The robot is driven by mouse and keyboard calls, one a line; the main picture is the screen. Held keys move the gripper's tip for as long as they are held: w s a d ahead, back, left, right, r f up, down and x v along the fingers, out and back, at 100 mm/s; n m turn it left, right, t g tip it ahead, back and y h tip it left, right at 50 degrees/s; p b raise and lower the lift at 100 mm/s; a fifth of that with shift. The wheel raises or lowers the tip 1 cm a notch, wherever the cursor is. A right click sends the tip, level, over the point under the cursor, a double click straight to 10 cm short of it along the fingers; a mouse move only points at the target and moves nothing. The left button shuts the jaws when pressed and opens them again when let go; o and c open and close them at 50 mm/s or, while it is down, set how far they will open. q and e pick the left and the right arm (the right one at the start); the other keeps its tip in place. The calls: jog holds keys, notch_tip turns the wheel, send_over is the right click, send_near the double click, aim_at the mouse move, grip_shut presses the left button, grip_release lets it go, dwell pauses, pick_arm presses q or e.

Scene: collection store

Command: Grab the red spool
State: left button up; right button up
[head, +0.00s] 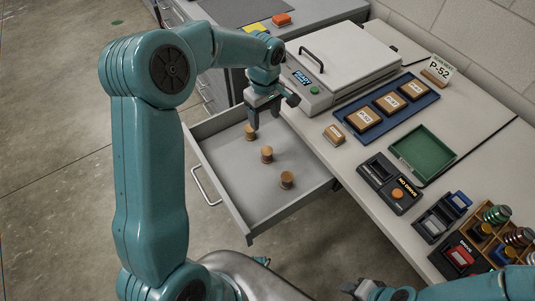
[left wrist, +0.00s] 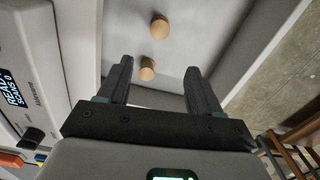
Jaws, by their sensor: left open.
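An open grey drawer (head: 225,180) holds three small brown, wooden-looking spools in a row: a far one (head: 250,132), a middle one (head: 267,154) and a near one (head: 287,179). None looks clearly red. My left gripper (head: 264,116) is open and empty, pointing down over the drawer's far end, by the far spool. In the left wrist view my left gripper's fingers (left wrist: 158,66) stand apart; one spool (left wrist: 147,70) shows between the fingertips and another (left wrist: 159,27) beyond them. My right gripper (head: 368,288) shows only partly at the bottom edge; its jaws are unclear.
A device with a lid (head: 335,65) stands behind the drawer. The counter holds a blue tray (head: 420,105) of labelled boxes, a green tray (head: 440,160), a black control box (head: 370,172) and a wooden rack (head: 528,258) with coil-like items. Floor lies left of the drawer.

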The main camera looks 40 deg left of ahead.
pick_arm(q)
jog(key=f, duration=0.2)
send_over(267, 151)
jog(key=f, duration=0.9)
jog(key=shift+a+f+b, duration=0.15)
jog(key=shift+a+b, duration=0.1)
jog(key=shift+b, duration=0.05)
notch_tip(267, 151, down, 6)
jog(key=shift+d+r, duration=0.15)
jog(key=shift+r, duration=0.05)
jog(key=c, duration=1)
